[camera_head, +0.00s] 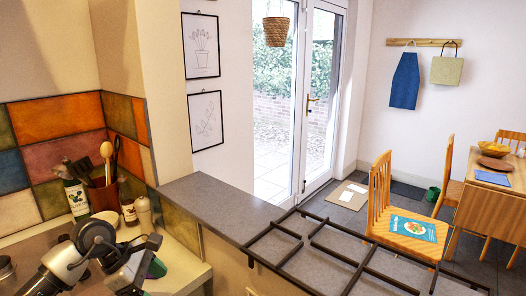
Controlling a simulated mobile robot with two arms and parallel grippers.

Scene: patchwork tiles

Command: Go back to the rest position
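My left gripper (133,270) is at the lower left, at the end of my grey and black arm, over the counter by the tiled wall. Its fingers are small and partly hidden by its own body, so I cannot tell whether it is open or shut. A dark green thing (156,268) shows just beside it; I cannot tell whether they touch. My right gripper is not in view.
A utensil pot (102,195), an oil bottle (77,200) and a pepper mill (143,212) stand behind my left arm. A grey ledge (215,205) and a black metal rack (330,250) lie to the right. Beyond are a wooden chair (380,195) and a dining table (485,208).

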